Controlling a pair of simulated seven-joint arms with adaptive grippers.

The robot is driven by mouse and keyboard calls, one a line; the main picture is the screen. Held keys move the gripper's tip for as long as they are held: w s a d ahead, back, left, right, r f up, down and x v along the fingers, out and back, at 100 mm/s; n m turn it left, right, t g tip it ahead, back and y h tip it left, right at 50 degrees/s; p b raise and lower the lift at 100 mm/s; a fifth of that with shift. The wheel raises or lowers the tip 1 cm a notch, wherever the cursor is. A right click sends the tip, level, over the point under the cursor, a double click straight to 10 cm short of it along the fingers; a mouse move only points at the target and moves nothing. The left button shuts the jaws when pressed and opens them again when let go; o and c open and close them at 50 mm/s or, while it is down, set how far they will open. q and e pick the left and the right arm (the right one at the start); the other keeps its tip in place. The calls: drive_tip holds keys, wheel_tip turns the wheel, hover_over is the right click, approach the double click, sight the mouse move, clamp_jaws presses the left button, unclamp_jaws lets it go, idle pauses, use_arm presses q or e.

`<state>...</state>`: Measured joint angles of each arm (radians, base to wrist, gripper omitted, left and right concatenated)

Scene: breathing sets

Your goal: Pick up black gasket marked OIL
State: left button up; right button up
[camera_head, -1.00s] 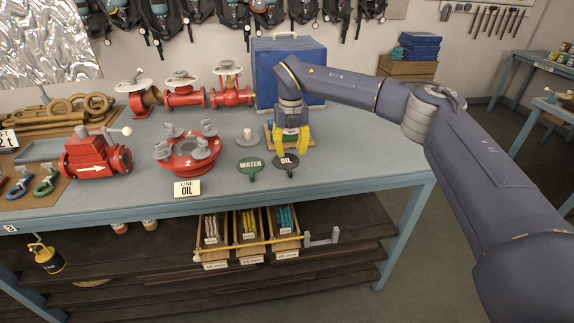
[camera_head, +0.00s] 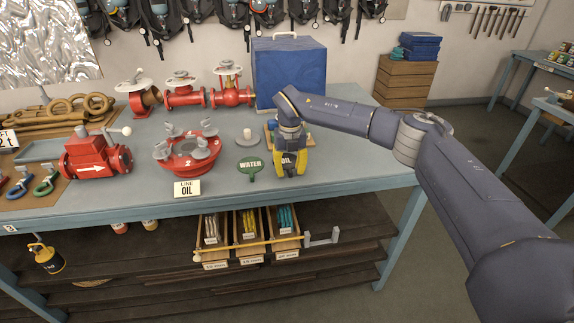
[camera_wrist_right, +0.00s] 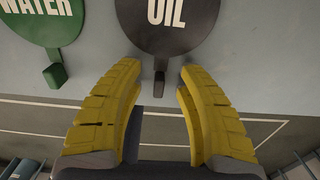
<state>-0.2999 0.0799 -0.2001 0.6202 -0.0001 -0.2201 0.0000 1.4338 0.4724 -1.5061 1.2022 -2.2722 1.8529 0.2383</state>
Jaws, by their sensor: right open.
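The black gasket marked OIL (camera_head: 287,160) lies on the table and is partly hidden by my right gripper in the head view. In the right wrist view the black OIL disc (camera_wrist_right: 172,22) is at the top, with its short dark handle tab (camera_wrist_right: 159,84) pointing toward me. My right gripper (camera_wrist_right: 156,70) is open, its yellow fingers on either side of the tab, apart from each other. In the head view my right gripper (camera_head: 290,172) is over the gasket. A green disc marked WATER (camera_head: 250,165) lies to the left. My left gripper is not in view.
A red flange (camera_head: 186,152) with grey clamps stands left, behind a LINE OIL sign (camera_head: 187,188). A blue case (camera_head: 289,70) stands at the back. The blue-grey table (camera_head: 365,160) is clear on the right.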

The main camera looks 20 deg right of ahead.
drive_tip(key=shift+c, duration=0.4)
clamp_jaws()
